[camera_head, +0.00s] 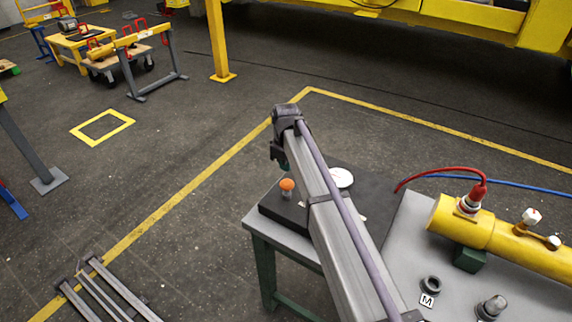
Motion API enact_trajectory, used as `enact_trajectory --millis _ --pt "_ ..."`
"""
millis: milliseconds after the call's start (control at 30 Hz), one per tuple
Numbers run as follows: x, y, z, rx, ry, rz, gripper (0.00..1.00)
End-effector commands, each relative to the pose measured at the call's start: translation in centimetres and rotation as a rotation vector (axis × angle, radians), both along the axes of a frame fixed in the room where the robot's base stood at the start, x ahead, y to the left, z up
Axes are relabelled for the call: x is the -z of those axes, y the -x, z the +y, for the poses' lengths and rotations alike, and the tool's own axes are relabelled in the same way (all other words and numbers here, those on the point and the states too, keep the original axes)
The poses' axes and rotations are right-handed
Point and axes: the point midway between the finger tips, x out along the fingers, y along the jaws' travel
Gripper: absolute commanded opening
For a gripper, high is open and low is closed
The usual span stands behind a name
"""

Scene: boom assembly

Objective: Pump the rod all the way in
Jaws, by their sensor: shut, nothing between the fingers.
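A yellow cylinder (460,224) lies at the right on a dark green block (469,259), and its right end runs out of the frame. No rod shows in view. A red hose (430,178) runs to a fitting on top of the cylinder. An orange knob (287,185) on a short metal stem stands on a black plate (270,206) at the table's left corner. My gripper (279,158) hangs dark at the far end of my arm, shut, above and apart from the knob in the picture. My arm hides part of it.
The grey table (405,230) holds a dark ring (430,284), a tag marked M (426,300), a metal fitting (491,307) and a white disc (341,177). A blue hose (520,185) runs off right. Grey rails (105,290) lie at lower left. Open floor surrounds the table.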

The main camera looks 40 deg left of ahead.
Motion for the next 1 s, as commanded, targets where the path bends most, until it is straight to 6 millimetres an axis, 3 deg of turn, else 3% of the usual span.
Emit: enact_trajectory --millis 33,200,633,867,1000 --pt "2.3 0.0 0.0 0.0 0.0 0.0 0.0" --pt "5.0 0.0 -0.1 0.0 0.0 0.0 0.0" --pt "5.4 0.0 -0.1 0.0 0.0 0.0 0.0" --pt "8.5 0.0 -0.1 0.0 0.0 0.0 0.0" --pt "8.2 0.1 -0.2 0.0 0.001 0.001 0.0"
